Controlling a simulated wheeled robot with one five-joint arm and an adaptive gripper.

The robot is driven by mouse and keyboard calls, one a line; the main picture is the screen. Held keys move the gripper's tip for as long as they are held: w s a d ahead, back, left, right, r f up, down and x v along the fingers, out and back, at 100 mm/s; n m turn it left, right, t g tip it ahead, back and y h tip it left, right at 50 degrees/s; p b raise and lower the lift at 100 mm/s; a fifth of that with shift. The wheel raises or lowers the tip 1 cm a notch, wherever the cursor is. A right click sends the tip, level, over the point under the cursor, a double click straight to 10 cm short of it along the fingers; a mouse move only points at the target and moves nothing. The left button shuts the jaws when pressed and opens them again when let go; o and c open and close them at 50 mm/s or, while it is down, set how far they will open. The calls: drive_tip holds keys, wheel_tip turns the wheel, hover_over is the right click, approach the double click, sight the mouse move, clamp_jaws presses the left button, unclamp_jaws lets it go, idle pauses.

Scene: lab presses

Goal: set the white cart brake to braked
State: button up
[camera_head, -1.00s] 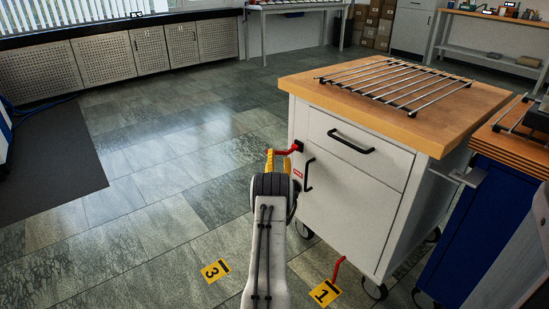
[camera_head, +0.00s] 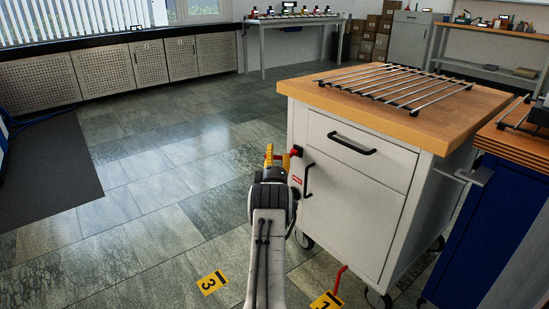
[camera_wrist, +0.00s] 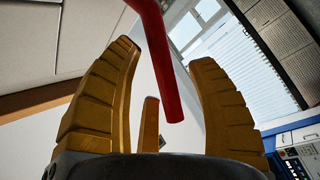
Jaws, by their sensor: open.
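The white cart (camera_head: 355,199) stands right of centre in the head view, with a drawer, a door and a wooden top. A red lever (camera_head: 296,152) shows at its upper left front edge, partly hidden by my gripper. Another red lever (camera_head: 338,278) sticks up low by a front caster. My gripper (camera_head: 277,153) has yellow fingers, open, beside the upper lever. In the wrist view a red bar (camera_wrist: 160,60) comes down between the spread fingers, its end free above the palm. Contact with a finger cannot be told.
A metal rack (camera_head: 395,82) lies on the cart top. A blue cabinet (camera_head: 455,240) stands close at the cart's right. Yellow floor markers (camera_head: 211,282) lie in front. The floor (camera_head: 130,225) to the left is clear.

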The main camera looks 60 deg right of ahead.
drive_tip(key=shift+o, duration=0.2)
clamp_jaws()
drive_tip(key=shift+d+r, duration=0.15)
idle(0.3)
